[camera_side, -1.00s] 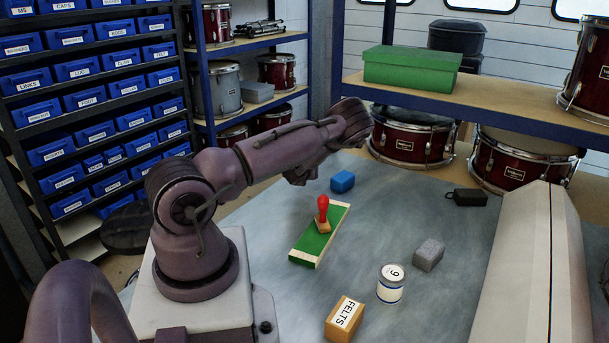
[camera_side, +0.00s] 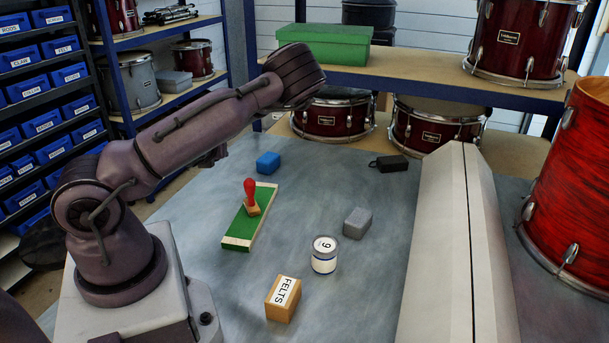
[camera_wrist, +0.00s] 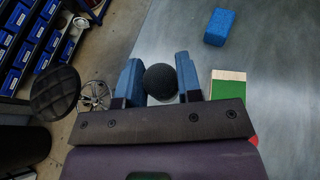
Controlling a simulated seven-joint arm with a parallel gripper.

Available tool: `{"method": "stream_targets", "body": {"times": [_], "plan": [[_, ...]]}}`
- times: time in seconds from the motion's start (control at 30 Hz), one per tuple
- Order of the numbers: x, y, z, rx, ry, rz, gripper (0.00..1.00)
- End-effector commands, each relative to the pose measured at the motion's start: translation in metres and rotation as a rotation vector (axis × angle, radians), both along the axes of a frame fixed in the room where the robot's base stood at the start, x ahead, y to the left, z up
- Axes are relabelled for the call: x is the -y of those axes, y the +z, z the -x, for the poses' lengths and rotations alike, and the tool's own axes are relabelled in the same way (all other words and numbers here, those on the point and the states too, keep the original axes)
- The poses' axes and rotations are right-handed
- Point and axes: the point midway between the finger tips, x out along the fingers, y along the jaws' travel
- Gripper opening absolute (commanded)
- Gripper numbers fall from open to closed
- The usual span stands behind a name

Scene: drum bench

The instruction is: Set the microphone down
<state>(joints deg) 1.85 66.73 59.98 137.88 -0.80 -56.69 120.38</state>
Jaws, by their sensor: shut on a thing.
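In the wrist view my gripper (camera_wrist: 158,80) has its two blue fingers closed on either side of the microphone (camera_wrist: 161,82). Only the microphone's round dark head shows; the rest is hidden. It appears near the bench's left edge in that view, and I cannot tell its height above the surface. In the side view my arm covers most of my gripper, and the microphone cannot be made out there.
On the grey bench (camera_side: 300,195) are a green board (camera_side: 238,231) with a red-handled stamp (camera_side: 250,192), a blue block (camera_side: 268,163), a grey block (camera_side: 357,222), a can (camera_side: 324,256), a FELTS box (camera_side: 283,299) and a black item (camera_side: 391,163). A red drum (camera_side: 575,190) stands right.

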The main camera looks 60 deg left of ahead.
Motion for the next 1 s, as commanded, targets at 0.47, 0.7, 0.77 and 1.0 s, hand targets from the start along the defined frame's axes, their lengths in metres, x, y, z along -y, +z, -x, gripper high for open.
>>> {"method": "stream_targets", "body": {"times": [0.47, 0.7, 0.77, 1.0], "plan": [[0.1, -0.004, -0.167, -0.001, -0.975, -0.002, 0.09], [0.154, 0.001, -0.188, 0.001, -1.328, -0.001, 0.09], [0.157, 0.001, -0.191, 0.0, -1.357, 0.0, 0.09], [0.138, -0.02, -0.233, 0.0, -1.375, -0.001, 0.09]]}}
